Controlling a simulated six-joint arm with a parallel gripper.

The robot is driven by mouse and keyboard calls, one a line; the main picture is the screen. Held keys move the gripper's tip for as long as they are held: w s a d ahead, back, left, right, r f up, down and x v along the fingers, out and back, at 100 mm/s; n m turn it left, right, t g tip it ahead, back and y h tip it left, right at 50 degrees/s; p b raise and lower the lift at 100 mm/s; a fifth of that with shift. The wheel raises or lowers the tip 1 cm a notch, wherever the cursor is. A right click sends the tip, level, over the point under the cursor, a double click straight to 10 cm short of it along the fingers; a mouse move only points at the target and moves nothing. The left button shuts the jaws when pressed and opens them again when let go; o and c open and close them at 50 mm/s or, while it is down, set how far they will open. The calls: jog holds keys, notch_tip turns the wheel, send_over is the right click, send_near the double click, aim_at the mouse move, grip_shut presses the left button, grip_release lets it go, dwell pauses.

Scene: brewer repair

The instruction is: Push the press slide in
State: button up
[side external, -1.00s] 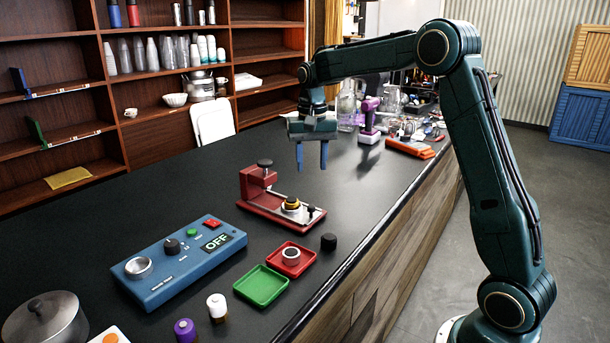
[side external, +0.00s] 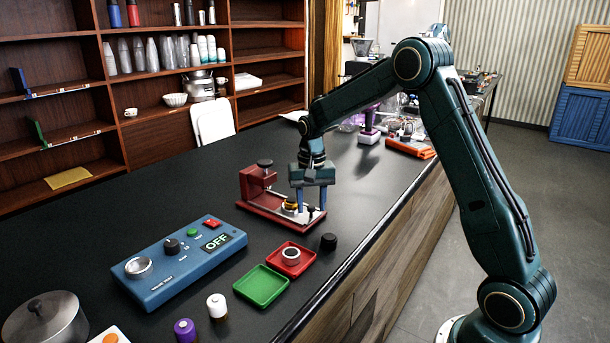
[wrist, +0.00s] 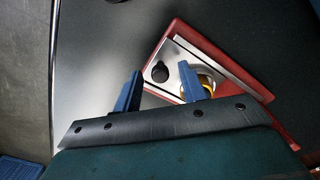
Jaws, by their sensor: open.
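The red press (side external: 263,192) stands on the black counter, with a red upright and a black knob on top. Its metal slide (side external: 305,217) extends out of the upright to the front right and carries a brass-coloured part. A small black slide knob (side external: 311,211) stands at its outer end; it also shows in the wrist view (wrist: 160,72). My gripper (side external: 312,208) is open and empty, low over the slide's outer end with fingers down. In the wrist view the blue fingers (wrist: 162,82) are on either side of the knob's line. I cannot tell if they touch anything. The right finger partly hides the brass part.
A red tray (side external: 275,258) with a metal ring, a green tray (side external: 262,302) and a black cap (side external: 328,242) lie in front of the press. A blue control box (side external: 160,285) reading OFF is at left.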

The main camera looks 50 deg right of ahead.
grip_shut()
jog(key=shift+w, duration=2.4)
grip_release()
jog(key=shift+r, duration=0.2)
notch_tip(320, 180, up, 14)
jog(key=shift+f, duration=0.25)
